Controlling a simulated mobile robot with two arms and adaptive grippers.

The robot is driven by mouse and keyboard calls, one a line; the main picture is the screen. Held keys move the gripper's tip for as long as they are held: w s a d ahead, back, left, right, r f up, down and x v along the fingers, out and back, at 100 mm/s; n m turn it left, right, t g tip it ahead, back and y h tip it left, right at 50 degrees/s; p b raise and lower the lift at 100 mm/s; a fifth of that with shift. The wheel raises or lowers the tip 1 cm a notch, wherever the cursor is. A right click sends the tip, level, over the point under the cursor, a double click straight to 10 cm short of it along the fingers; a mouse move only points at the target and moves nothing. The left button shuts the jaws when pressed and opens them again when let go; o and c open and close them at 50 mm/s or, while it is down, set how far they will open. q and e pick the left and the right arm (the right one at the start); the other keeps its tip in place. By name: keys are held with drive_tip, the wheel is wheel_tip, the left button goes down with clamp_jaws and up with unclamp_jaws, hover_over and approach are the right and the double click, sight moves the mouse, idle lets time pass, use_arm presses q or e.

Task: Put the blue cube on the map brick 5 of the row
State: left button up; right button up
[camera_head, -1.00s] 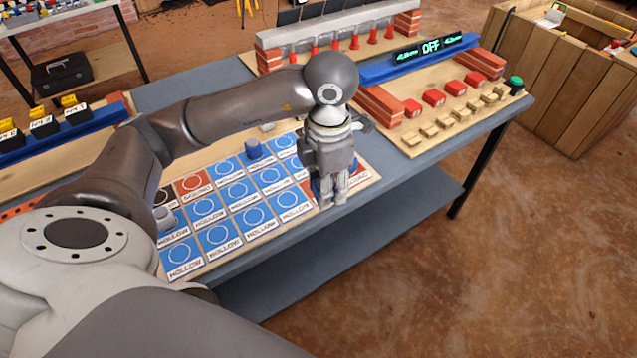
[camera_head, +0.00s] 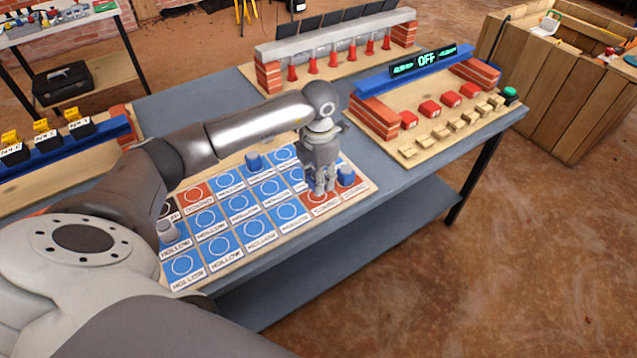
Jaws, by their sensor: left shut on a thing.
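The map board (camera_head: 372,186) lies on the table, with blue tiles labelled HOLLOW and a few red ones. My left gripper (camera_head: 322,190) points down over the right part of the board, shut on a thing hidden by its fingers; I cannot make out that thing. One small blue piece (camera_head: 346,176) stands on a red tile just right of the gripper. Another blue piece (camera_head: 254,162) stands at the board's back edge. A grey piece (camera_head: 167,230) stands at the left edge, partly near my arm. I cannot tell which is the task's blue cube. My right gripper is not in view.
A rack with red nozzles (camera_head: 330,58) stands at the back. A blue rail with black boxes (camera_head: 47,143) is at the left. The board's front is near the table edge.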

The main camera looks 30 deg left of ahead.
use_arm(q)
drive_tip(key=shift+w+a+f, duration=0.25)
drive_tip(key=shift+w+f, duration=0.05)
drive_tip(key=shift+f, duration=0.2)
wheel_tip(320, 180, down, 2)
drive_tip(key=shift+f+p, duration=0.1)
drive_tip(key=shift+p, duration=0.5)
drive_tip(key=shift+f, duration=0.45)
drive_tip(key=shift+f, duration=0.15)
drive_tip(key=o, duration=1.1)
drive_tip(key=shift+c, duration=0.2)
